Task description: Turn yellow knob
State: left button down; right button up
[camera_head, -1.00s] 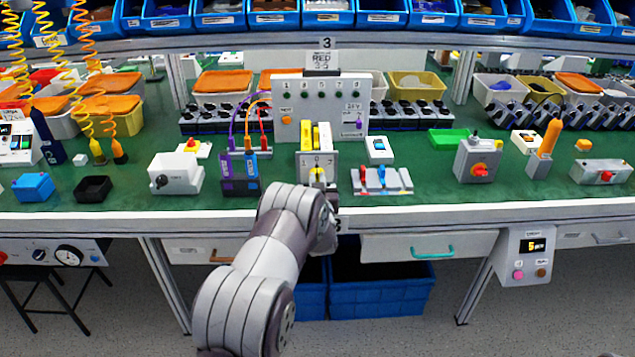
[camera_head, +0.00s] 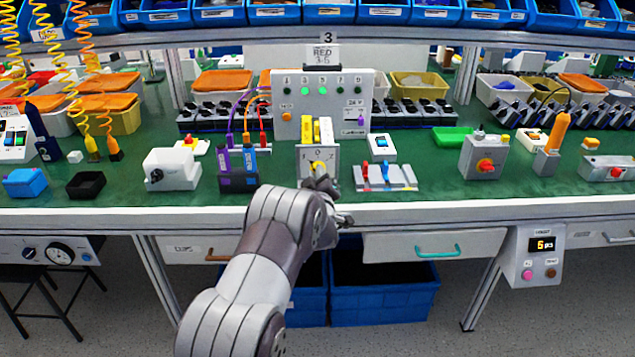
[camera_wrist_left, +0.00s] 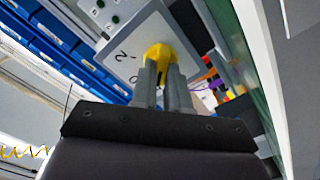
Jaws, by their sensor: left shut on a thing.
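The yellow knob (camera_head: 318,167) sits on the front of a light grey switch box (camera_head: 305,158) with dial marks, at the middle of the bench. In the left wrist view, the knob (camera_wrist_left: 158,52) lies between the two fingers of my left gripper (camera_wrist_left: 160,70), which is shut on it. The grey dial plate (camera_wrist_left: 128,58) shows a 2 and a 0 beside it. In the head view my left gripper (camera_head: 320,180) covers the lower part of the box front. My right gripper is in neither view.
A panel with numbered lamps (camera_head: 350,105) stands behind the box; two lamps glow green. Purple and blue plug blocks (camera_head: 238,170) stand close on the left, and a grey block with red and blue levers (camera_head: 385,177) on the right. The bench's front edge (camera_head: 420,213) lies below.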

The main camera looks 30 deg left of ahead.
pick_arm(q)
jog(key=shift+f+n, duration=0.1)
jog(key=shift+n, duration=0.3)
jog(key=shift+b, duration=0.3)
jog(key=c, duration=1.1)
grip_release()
jog(key=p+v, duration=0.1)
jog(key=v, duration=1.1)
jog(key=shift+s+d, duration=0.15)
jog(key=shift+s, duration=0.25)
